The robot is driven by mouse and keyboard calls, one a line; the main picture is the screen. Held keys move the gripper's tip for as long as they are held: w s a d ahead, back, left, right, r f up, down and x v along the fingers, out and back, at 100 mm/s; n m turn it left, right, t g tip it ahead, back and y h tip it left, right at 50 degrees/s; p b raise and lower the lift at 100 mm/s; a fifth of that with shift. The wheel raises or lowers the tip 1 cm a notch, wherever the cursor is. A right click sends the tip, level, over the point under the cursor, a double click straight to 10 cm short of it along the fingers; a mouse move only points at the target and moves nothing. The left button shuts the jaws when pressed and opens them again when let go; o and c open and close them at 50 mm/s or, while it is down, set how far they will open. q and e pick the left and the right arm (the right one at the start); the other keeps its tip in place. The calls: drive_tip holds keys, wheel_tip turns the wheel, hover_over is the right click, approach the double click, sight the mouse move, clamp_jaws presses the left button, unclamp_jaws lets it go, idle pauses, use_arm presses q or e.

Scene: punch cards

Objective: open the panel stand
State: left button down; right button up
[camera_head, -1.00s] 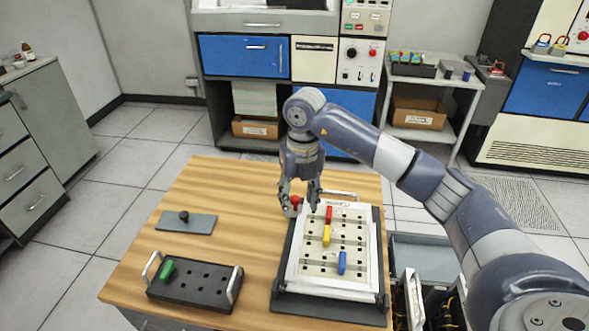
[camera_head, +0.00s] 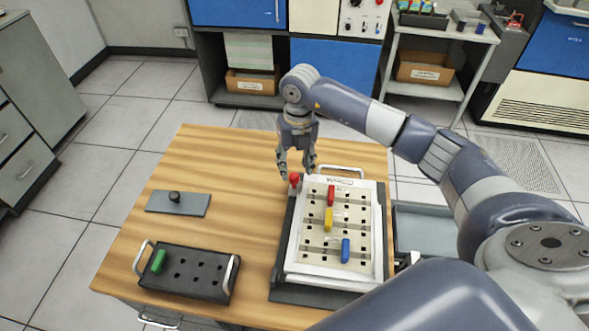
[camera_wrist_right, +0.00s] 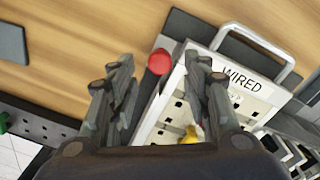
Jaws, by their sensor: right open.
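The panel stand (camera_head: 277,289) has a dark base on the wooden table, with a white panel (camera_head: 312,261) lying on it. The panel carries red (camera_head: 331,195), yellow (camera_head: 328,219) and blue (camera_head: 346,250) pegs and a metal handle at its far edge. A red knob (camera_head: 294,178) stands at the stand's far left corner; it also shows in the right wrist view (camera_wrist_right: 160,62). My right gripper (camera_head: 296,178) is open above that corner, with the knob showing between and beyond its fingers. Nothing is held. I see no left gripper; one of my arm links covers the lower right.
A black rack (camera_head: 190,289) with a green peg and two handles is on the table's near left. A grey plate with a black knob (camera_head: 174,197) lies behind it. The table between plate and stand is clear. A grey tray (camera_head: 425,222) is right of the table.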

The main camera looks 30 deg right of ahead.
sight(295, 175)
drive_tip(key=shift+f, duration=1.85)
clamp_jaws()
